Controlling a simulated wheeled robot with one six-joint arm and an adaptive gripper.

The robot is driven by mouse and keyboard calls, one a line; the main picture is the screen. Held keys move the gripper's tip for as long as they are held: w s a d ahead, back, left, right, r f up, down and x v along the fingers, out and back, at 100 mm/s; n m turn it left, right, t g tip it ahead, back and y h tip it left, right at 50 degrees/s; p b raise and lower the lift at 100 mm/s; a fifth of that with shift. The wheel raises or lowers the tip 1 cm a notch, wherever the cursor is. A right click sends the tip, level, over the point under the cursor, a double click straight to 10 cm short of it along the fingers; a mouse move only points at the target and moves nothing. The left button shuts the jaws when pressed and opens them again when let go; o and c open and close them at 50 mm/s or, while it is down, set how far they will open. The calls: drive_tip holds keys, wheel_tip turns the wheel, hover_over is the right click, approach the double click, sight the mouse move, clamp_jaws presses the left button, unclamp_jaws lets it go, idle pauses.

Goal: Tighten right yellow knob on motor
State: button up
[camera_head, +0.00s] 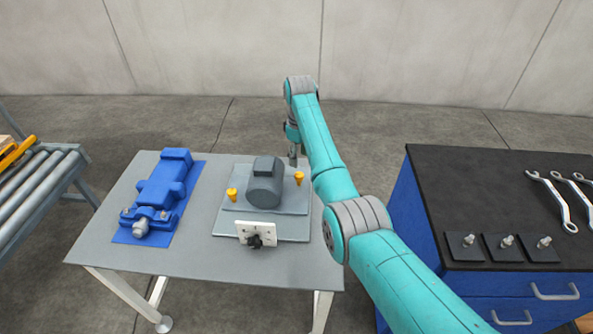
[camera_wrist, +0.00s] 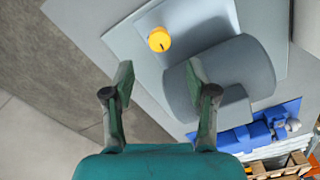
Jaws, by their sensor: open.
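The grey motor (camera_head: 264,184) sits on a grey plate on the table, with a yellow knob on each side. The right yellow knob (camera_head: 299,178) stands upright beside the motor; the left yellow knob (camera_head: 232,194) is on the other side. My gripper (camera_head: 293,160) is just behind the right knob, and its fingers are partly hidden by my arm. In the wrist view, my gripper (camera_wrist: 160,75) has its two fingers wide apart with nothing between them. The right knob (camera_wrist: 159,39) lies beyond the fingertips, apart from them, next to the motor (camera_wrist: 220,78).
A blue machine (camera_head: 166,188) stands on the left of the grey table (camera_head: 200,264). A white panel with a black knob (camera_head: 256,234) is in front of the motor. A dark bench (camera_head: 470,190) with wrenches (camera_head: 556,200) is at right. Rollers (camera_head: 30,191) are at far left.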

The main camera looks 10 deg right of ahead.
sight(299, 174)
wheel_tip(299, 174, down, 8)
drive_tip(key=shift+r, duration=0.1)
idle(0.4)
clamp_jaws()
